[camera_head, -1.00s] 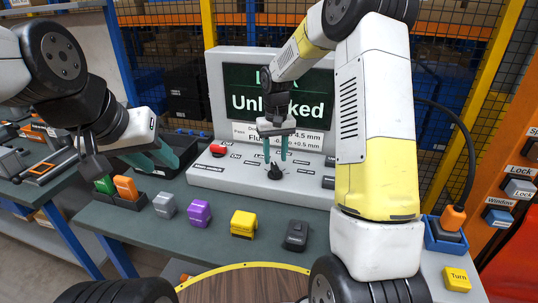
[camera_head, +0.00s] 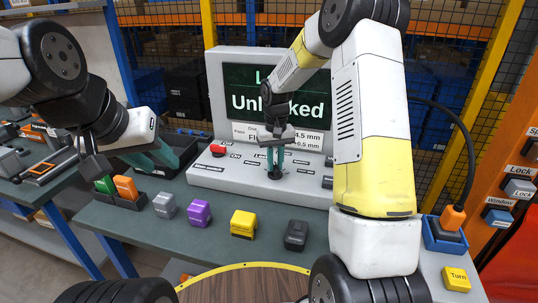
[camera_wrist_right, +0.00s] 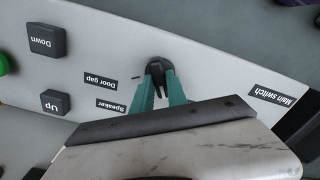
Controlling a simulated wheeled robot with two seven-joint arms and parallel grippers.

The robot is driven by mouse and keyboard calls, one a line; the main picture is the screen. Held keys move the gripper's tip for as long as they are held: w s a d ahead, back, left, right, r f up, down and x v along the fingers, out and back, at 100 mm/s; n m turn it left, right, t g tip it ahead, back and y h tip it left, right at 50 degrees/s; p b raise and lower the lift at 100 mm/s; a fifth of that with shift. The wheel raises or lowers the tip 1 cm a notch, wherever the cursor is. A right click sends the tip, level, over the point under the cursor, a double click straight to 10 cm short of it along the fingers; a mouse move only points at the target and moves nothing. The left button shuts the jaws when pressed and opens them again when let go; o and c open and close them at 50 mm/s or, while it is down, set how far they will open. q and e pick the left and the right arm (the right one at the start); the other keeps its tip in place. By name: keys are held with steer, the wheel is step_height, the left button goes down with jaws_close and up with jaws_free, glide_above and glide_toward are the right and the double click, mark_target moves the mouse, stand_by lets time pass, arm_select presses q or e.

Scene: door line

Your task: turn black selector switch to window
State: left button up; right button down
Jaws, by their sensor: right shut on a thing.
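The black selector switch (camera_head: 275,174) sits on the sloped light-grey console (camera_head: 222,180) below the screen. It also shows in the right wrist view (camera_wrist_right: 158,66) as a round black knob, near the "Door gap" and "Speaker" labels. My right gripper (camera_head: 275,168) points down at it with teal fingers close together. In the right wrist view my right gripper (camera_wrist_right: 163,84) is shut on the knob, whose lower part the fingers partly hide. My left gripper (camera_head: 168,157) is at the left, over the table's back left, away from the console; its finger gap is unclear.
The screen (camera_head: 278,98) reads "Unlocked", partly hidden by my right arm. Grey, purple, yellow and dark blocks stand along the table front (camera_head: 320,215). A black bin (camera_head: 120,200) holds green and orange blocks. An orange panel (camera_head: 505,165) with Lock and Window labels stands right.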

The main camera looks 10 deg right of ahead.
mark_target(275, 166)
steer(key=shift+n, duration=3)
steer(key=c, duration=1.3)
jaws_free()
steer(key=shift+r, duration=0.15)
step_height(275, 166, up, 7)
steer(key=shift+r, duration=0.3)
